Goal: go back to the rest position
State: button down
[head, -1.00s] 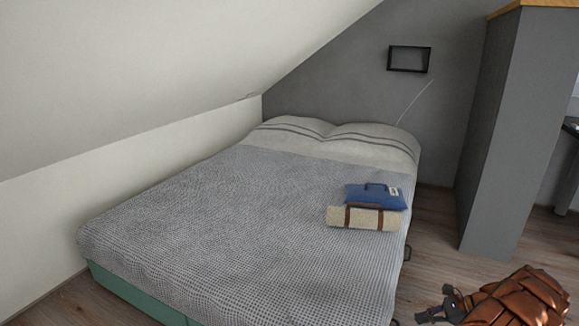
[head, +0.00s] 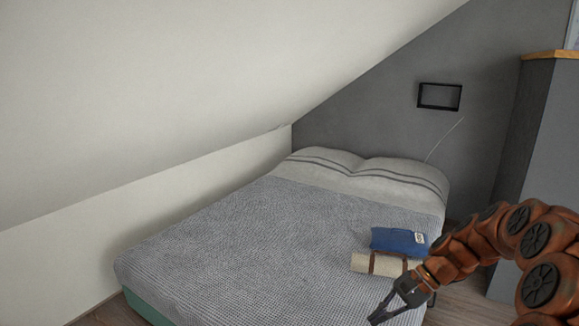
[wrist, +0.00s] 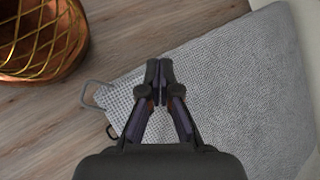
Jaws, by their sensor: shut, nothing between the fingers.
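My gripper (head: 390,305) hangs at the lower right of the head view, in front of the bed's near right part. In the wrist view my gripper (wrist: 159,98) is shut and empty, with its fingertips together over the edge of the bed's grey cover. My orange-brown arm curves in from the right edge of the head view. The fingers are apart from the blue bag and the rolled blanket.
The bed (head: 250,245) has a grey cover, with a blue bag (head: 398,241) and a beige roll (head: 375,263) on it. A woven basket (wrist: 40,35) stands on the wooden floor (wrist: 140,35). A grey partition (head: 535,130) stands at right, and the sloped ceiling (head: 180,80) is low at left.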

jog(key=s+a+r+n+g+h+p, duration=0.1)
jog(key=s+a+r+n+h+p, duration=0.15)
jog(key=s+a+r+p, duration=0.45)
jog(key=s+d+r+n+h+p, duration=0.2)
jog(key=s+r+p, duration=0.3)
jog(key=s+r, duration=0.3)
jog(key=s+d+r+n+h+p, duration=0.2)
jog(key=s+r, duration=0.6)
jog(key=s, duration=0.8)
jog(key=n+h+p, duration=0.2)
jog(key=n+p, duration=0.1)
jog(key=p, duration=0.1)
jog(key=shift+s+d+r, duration=0.25)
jog(key=shift+d+r, duration=0.1)
